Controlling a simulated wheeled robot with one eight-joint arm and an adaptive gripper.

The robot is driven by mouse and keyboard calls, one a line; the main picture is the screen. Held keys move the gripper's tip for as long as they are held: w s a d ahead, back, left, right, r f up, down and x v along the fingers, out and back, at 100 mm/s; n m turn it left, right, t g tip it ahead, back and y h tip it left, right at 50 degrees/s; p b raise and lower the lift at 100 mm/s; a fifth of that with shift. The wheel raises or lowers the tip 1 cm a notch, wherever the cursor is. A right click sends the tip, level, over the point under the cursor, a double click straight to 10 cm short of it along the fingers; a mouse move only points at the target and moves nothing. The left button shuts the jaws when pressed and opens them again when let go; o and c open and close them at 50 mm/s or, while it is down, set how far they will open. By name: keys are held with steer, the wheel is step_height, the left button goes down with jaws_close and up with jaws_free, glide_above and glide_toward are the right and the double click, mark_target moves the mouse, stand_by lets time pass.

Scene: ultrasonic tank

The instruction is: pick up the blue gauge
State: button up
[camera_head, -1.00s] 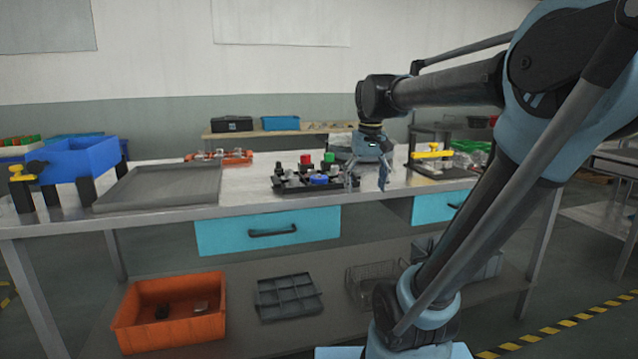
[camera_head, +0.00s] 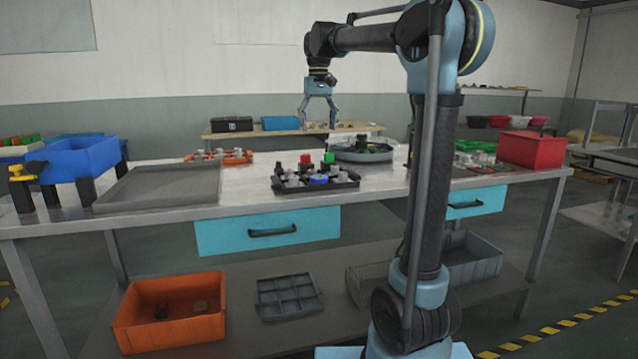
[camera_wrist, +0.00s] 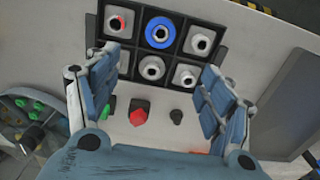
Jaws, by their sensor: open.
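The blue gauge (camera_head: 319,180) sits in a black gridded tray (camera_head: 345,184) near the front edge of the metal bench. My gripper (camera_head: 319,120) is raised well above the bench, pointing down, over or behind the tray. In the wrist view its fingers (camera_wrist: 150,85) are spread wide with nothing between them. The gauge lies beyond the fingertips and is not touched.
Grey and red-marked round parts fill other compartments. A red piece (camera_wrist: 138,112) and black pieces stand beside the tray. A round basin (camera_head: 362,150) stands behind it, a flat grey tray (camera_head: 160,186) to the left, a red bin (camera_head: 531,149) at the right.

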glide_toward(319, 179)
steer(key=w+f, duration=0.3)
steer(key=shift+w+f, duration=0.1)
steer(key=shift+s+f, duration=0.2)
steer(key=shift+f, duration=2.6)
steer(key=c, duration=1.3)
